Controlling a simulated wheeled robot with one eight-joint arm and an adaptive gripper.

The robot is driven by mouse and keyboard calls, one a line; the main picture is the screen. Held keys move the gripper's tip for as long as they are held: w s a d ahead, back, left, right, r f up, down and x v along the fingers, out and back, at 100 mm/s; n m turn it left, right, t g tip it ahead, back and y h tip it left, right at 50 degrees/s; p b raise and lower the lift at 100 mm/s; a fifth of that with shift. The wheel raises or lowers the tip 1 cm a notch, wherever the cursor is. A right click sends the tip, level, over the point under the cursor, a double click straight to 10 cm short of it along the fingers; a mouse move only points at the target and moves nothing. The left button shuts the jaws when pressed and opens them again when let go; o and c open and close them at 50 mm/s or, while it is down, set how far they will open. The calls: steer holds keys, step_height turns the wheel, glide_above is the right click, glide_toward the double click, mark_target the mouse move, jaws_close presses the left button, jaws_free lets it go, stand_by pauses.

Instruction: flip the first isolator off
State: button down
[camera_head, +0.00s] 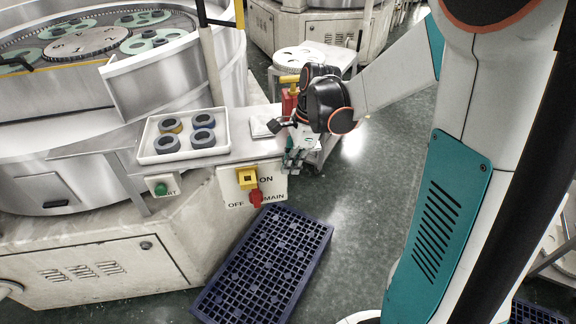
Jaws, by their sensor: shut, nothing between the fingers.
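A rotary isolator is on the white front panel of the near machine. It has a yellow body (247,179) and a red handle (256,197) at its lower right. The picture is too small to tell which label the handle points to. My gripper (292,160) is to the right of the isolator, beside the panel's right edge and apart from the handle.
A white tray (141,157) with several dark rings stands on the ledge, left of the isolator. A blue grid crate (262,262) lies on the floor below. A red and yellow object stands behind my wrist. Floor at right is partly clear.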

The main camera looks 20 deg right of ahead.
mark_target(255, 193)
steer(key=b+x, duration=0.2)
steer(key=x, duration=0.5)
steer(key=shift+f, duration=0.1)
steer(key=a, duration=0.3)
steer(key=shift+w+a+b, duration=0.1)
steer(key=shift+w+b, duration=0.25)
steer(key=shift+w+a, duration=0.15)
steer(key=shift+a, duration=0.15)
